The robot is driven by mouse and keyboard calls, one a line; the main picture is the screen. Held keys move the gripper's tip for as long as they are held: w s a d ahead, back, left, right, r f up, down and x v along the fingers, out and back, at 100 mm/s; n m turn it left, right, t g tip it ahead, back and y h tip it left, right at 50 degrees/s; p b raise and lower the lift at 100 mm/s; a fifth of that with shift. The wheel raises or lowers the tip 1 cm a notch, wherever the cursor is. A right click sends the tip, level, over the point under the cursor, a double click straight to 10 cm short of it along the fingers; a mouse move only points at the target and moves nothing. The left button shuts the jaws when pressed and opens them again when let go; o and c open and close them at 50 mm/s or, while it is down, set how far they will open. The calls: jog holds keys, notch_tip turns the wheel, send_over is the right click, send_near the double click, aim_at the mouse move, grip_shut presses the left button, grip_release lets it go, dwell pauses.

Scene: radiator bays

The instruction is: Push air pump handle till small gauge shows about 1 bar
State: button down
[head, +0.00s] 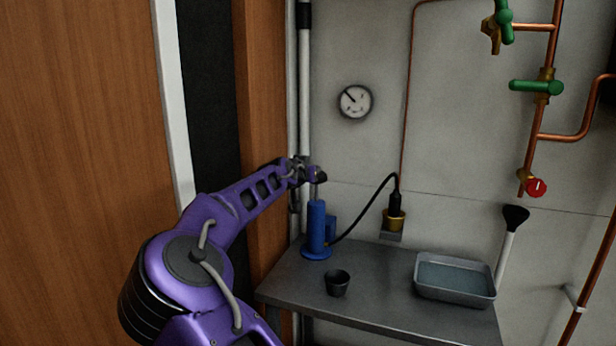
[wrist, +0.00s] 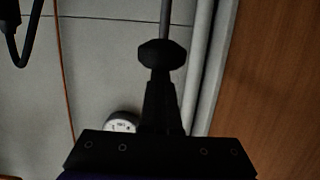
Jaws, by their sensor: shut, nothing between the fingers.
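The blue air pump (head: 316,232) stands upright on the grey bench, with a thin rod rising from its top. Its dark handle knob (head: 320,176) is at the rod's upper end. My gripper (head: 307,172) is shut and empty beside the knob. In the wrist view the knob (wrist: 162,53) shows just beyond my closed fingertips (wrist: 162,82); I cannot tell whether they touch. The round white gauge (head: 355,101) is on the wall above right, its needle pointing upper left; its numbers are too small to read. The wrist view shows it (wrist: 121,122) partly hidden by my gripper.
A black hose (head: 365,212) runs from the pump to a brass fitting (head: 394,222). A black cup (head: 337,283) and a grey tray (head: 455,294) sit on the bench (head: 385,302). Wood panelling (head: 80,130) is on the left.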

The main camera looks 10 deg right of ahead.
jog(key=v, duration=1)
jog(key=shift+r, duration=0.2)
